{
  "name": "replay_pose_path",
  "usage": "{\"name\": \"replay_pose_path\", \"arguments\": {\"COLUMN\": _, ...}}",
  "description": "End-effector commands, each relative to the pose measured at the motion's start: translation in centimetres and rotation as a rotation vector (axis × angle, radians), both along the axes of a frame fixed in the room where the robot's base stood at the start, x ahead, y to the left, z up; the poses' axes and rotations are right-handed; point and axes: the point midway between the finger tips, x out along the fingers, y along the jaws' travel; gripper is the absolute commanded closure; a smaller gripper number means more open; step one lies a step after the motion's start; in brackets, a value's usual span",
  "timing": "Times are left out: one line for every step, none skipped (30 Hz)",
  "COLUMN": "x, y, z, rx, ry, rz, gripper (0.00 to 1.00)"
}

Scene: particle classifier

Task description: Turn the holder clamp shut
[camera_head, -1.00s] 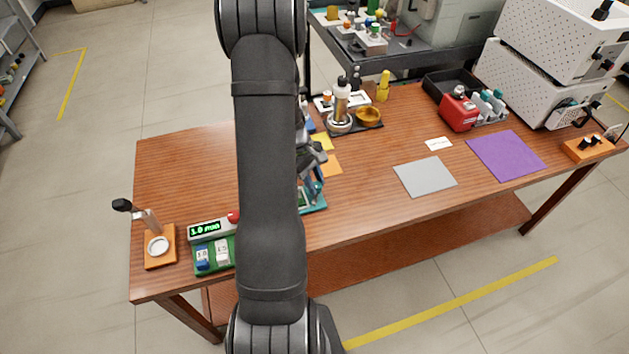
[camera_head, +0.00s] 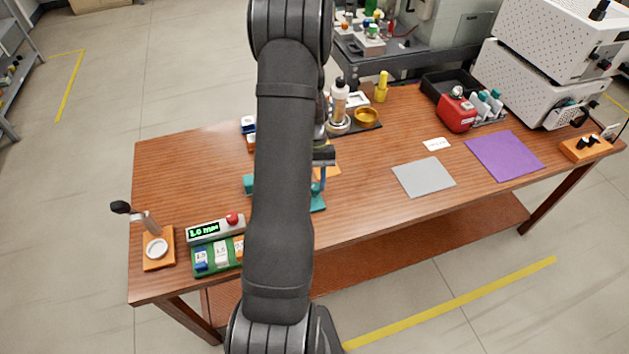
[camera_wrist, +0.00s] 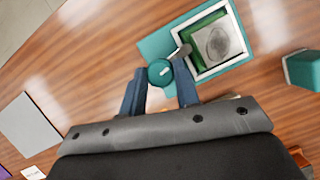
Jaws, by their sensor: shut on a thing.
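The holder (camera_wrist: 150,47) is a teal base with a green and white framed square holding a round grey disc (camera_wrist: 219,43), seen in the wrist view. The clamp's round teal knob (camera_wrist: 160,72) has a small white mark, and a short grey bar beside it reaches to the frame's edge. My gripper (camera_wrist: 160,82) has its two blue fingers on either side of the knob and is shut on it. In the head view my arm hides most of the holder; a teal part of its base (camera_head: 318,203) shows to the right of the arm.
A teal block (camera_wrist: 302,70) stands apart from the holder. A control box with a green display (camera_head: 207,230) and a red button sits at the front left. A grey mat (camera_head: 424,177) and a purple mat (camera_head: 505,157) lie to the right. Bare table lies between.

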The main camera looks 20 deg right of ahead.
Motion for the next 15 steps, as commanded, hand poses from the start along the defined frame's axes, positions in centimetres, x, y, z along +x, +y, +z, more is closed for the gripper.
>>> {"name": "replay_pose_path", "arguments": {"x": -0.08, "y": -0.07, "z": 0.02, "rx": 0.000, "ry": 0.002, "rz": -0.032, "gripper": 0.94}}
{"name": "replay_pose_path", "arguments": {"x": -0.08, "y": -0.07, "z": 0.02, "rx": 0.001, "ry": 0.002, "rz": -0.052, "gripper": 0.94}}
{"name": "replay_pose_path", "arguments": {"x": -0.09, "y": -0.08, "z": 0.03, "rx": 0.001, "ry": 0.002, "rz": -0.075, "gripper": 0.94}}
{"name": "replay_pose_path", "arguments": {"x": -0.11, "y": -0.11, "z": 0.03, "rx": 0.000, "ry": 0.002, "rz": -0.092, "gripper": 0.94}}
{"name": "replay_pose_path", "arguments": {"x": -0.11, "y": -0.12, "z": 0.03, "rx": 0.001, "ry": 0.002, "rz": -0.107, "gripper": 0.94}}
{"name": "replay_pose_path", "arguments": {"x": -0.11, "y": -0.11, "z": 0.02, "rx": 0.001, "ry": 0.002, "rz": -0.126, "gripper": 0.94}}
{"name": "replay_pose_path", "arguments": {"x": -0.11, "y": -0.11, "z": 0.02, "rx": 0.001, "ry": 0.002, "rz": -0.140, "gripper": 0.94}}
{"name": "replay_pose_path", "arguments": {"x": -0.11, "y": -0.11, "z": 0.02, "rx": 0.001, "ry": 0.002, "rz": -0.152, "gripper": 0.94}}
{"name": "replay_pose_path", "arguments": {"x": -0.12, "y": -0.11, "z": 0.03, "rx": 0.001, "ry": 0.002, "rz": -0.164, "gripper": 0.94}}
{"name": "replay_pose_path", "arguments": {"x": -0.12, "y": -0.12, "z": 0.03, "rx": 0.000, "ry": 0.002, "rz": -0.173, "gripper": 0.94}}
{"name": "replay_pose_path", "arguments": {"x": -0.12, "y": -0.12, "z": 0.03, "rx": 0.000, "ry": 0.002, "rz": -0.181, "gripper": 0.94}}
{"name": "replay_pose_path", "arguments": {"x": -0.13, "y": -0.12, "z": 0.02, "rx": 0.001, "ry": 0.002, "rz": -0.191, "gripper": 0.94}}
{"name": "replay_pose_path", "arguments": {"x": -0.13, "y": -0.11, "z": 0.02, "rx": 0.000, "ry": 0.002, "rz": -0.197, "gripper": 0.94}}
{"name": "replay_pose_path", "arguments": {"x": -0.13, "y": -0.11, "z": 0.02, "rx": 0.000, "ry": 0.002, "rz": -0.201, "gripper": 0.94}}
{"name": "replay_pose_path", "arguments": {"x": -0.12, "y": -0.10, "z": 0.02, "rx": 0.000, "ry": 0.002, "rz": -0.207, "gripper": 0.94}}
